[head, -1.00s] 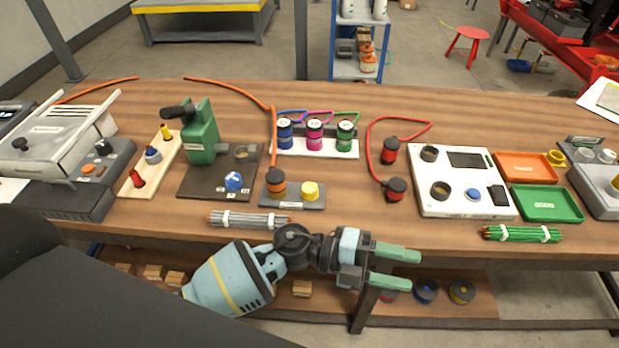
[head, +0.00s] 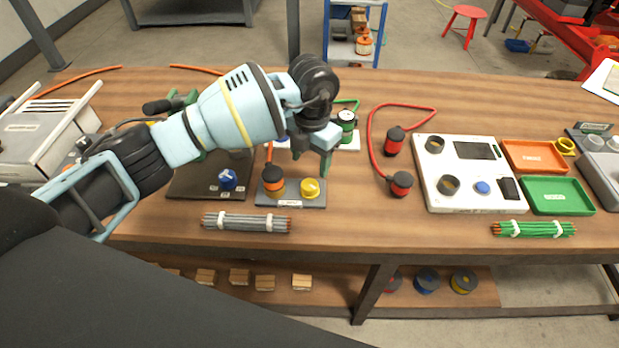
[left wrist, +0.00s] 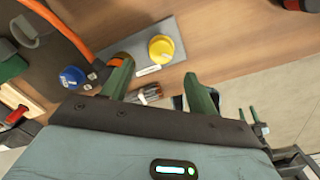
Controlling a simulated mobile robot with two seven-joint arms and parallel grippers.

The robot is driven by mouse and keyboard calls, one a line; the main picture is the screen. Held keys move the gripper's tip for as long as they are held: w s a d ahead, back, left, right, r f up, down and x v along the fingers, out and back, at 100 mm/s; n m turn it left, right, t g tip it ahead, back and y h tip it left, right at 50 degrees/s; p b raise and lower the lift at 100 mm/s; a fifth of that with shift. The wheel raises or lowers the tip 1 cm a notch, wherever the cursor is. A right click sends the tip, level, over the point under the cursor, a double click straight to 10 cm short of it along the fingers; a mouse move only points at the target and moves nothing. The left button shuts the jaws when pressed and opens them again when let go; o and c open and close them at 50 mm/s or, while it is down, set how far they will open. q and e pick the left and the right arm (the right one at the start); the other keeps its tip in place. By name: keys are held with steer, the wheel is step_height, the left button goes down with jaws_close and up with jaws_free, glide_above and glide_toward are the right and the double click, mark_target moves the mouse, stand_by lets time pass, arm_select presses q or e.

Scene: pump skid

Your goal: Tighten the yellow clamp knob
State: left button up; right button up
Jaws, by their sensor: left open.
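The yellow clamp knob (head: 310,188) sits on the right part of a small grey base plate (head: 290,203). An orange-and-black connector (head: 272,180) with an orange cable stands left of it on the same plate. My left gripper (head: 312,160) points down above and behind the knob in the head view, apart from it. In the left wrist view the yellow knob (left wrist: 161,48) lies beyond the two spread green fingers (left wrist: 160,82), with nothing between the fingertips.
A blue knob (head: 228,179) is on the dark plate to the left. A grey cable bundle (head: 246,222) lies in front. Red-and-black connectors (head: 401,184) and a white panel (head: 468,200) stand to the right.

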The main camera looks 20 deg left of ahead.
mark_target(310, 184)
arm_select(q)
steer(key=shift+f, duration=3.9)
steer(key=shift+c, duration=0.2)
steer(key=c, duration=0.9)
